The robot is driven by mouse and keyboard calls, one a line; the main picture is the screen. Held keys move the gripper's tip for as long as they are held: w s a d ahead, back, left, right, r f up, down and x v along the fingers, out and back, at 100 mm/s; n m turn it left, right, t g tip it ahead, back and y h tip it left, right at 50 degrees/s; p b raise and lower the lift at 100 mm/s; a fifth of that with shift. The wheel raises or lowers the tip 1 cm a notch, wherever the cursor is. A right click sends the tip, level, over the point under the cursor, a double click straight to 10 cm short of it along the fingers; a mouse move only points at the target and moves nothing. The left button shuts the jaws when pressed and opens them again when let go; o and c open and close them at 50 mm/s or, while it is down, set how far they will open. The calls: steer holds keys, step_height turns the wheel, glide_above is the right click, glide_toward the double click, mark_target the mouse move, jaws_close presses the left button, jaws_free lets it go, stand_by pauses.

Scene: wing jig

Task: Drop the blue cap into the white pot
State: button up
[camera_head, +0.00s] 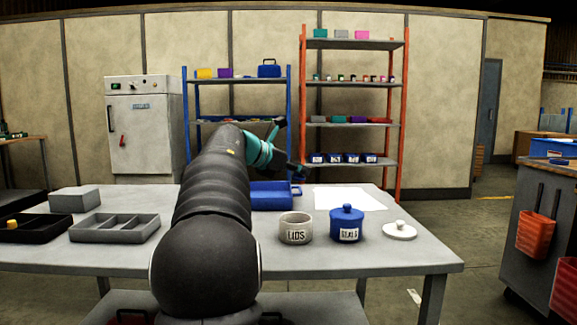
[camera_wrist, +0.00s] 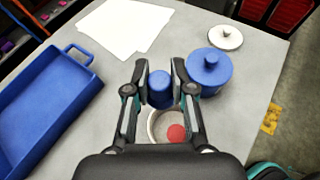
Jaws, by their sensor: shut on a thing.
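The blue cap (camera_wrist: 160,92) is between the two fingers of my gripper (camera_wrist: 160,78) in the wrist view, and the gripper is shut on it. The white pot (camera_head: 296,230), labelled LIDS, stands open on the table in the head view. In the wrist view the pot (camera_wrist: 154,128) shows below the cap, partly hidden by my fingers and gripper body. A round red thing (camera_wrist: 176,133) lies inside it. In the head view my gripper (camera_head: 293,168) is small and dark, held above the table behind the pot.
A blue lidded pot (camera_head: 347,224) labelled SEALS stands right of the white pot, with a white lid (camera_head: 399,230) beyond it. A blue tray (camera_head: 270,197) and white paper (camera_head: 348,198) lie behind. A grey divided tray (camera_head: 115,229) is at left.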

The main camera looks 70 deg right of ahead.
step_height(320, 180, down, 6)
steer(key=b, duration=0.7)
steer(key=o, duration=0.9)
steer(key=v, duration=1.2)
